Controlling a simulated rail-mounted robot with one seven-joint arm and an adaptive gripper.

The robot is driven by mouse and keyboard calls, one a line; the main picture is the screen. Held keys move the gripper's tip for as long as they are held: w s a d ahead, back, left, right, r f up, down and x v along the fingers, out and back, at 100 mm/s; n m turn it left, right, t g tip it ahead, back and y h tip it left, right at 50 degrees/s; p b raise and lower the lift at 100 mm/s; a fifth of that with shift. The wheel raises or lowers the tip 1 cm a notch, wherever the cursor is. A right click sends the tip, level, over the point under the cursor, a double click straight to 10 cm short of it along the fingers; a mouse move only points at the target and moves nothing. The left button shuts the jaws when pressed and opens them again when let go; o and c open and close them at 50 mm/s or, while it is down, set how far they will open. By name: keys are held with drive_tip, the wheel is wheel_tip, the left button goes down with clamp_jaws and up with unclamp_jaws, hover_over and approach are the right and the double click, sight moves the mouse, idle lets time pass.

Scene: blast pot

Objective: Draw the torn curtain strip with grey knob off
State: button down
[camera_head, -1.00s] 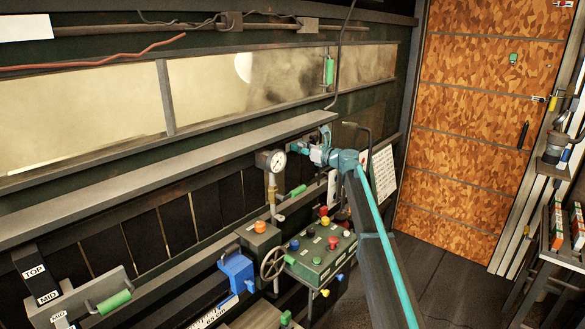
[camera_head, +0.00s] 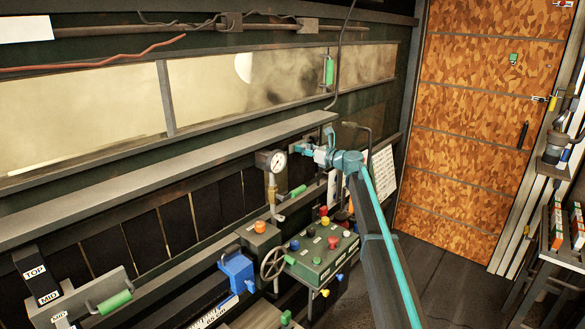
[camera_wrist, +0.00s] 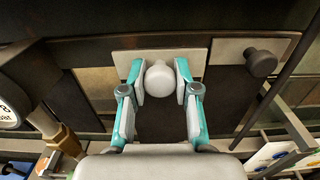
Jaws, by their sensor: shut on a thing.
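My gripper (camera_wrist: 160,80) is shut on a pale grey round knob (camera_wrist: 159,77) in the wrist view, one finger on each side. The knob sits on a light plate (camera_wrist: 190,62) at the top of a dark curtain strip (camera_wrist: 162,122). Any tear in that strip cannot be made out. A second, darker grey knob (camera_wrist: 262,62) sits to the right on its own plate, apart from my gripper. In the head view my gripper (camera_head: 308,150) is at the wall by the right end of the shelf, and the held knob is hidden there.
A long shelf (camera_head: 150,185) runs above a row of dark strips (camera_head: 143,239). A pressure gauge (camera_head: 277,162) stands left of my gripper. Below are a green control box (camera_head: 322,258) and a handwheel (camera_head: 272,263). Open floor (camera_head: 440,275) lies to the right.

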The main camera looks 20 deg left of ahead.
drive_tip(key=shift+v, duration=1.25)
drive_tip(key=shift+w+d, duration=0.1)
